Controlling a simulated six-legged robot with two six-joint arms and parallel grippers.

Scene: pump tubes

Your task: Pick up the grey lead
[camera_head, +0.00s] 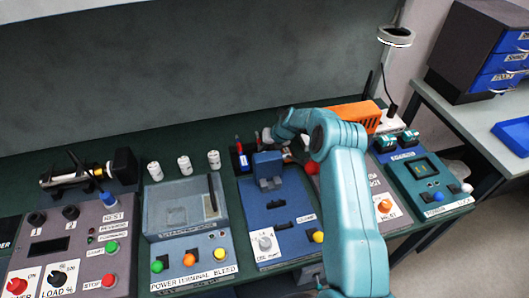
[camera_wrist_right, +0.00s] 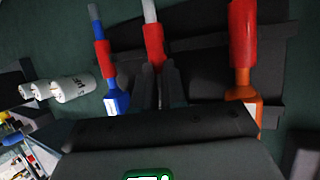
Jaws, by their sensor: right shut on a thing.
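The grey lead (camera_wrist_right: 151,14), a pale grey rod with a red sleeve, stands in the middle of the right wrist view. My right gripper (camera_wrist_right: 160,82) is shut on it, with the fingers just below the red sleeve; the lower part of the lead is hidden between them. In the head view my right gripper (camera_head: 268,138) is at the back of the bench, behind the blue panel, small and partly hidden by my right arm. My left gripper is not in view.
A blue lead (camera_wrist_right: 103,55) with a red sleeve stands left of the grey one; a red-and-orange lead (camera_wrist_right: 243,50) stands right. White cylinders (camera_head: 185,165) stand left along the bench. An orange block (camera_head: 354,115) lies behind my right arm. The blue panel (camera_head: 280,225) has switches and buttons.

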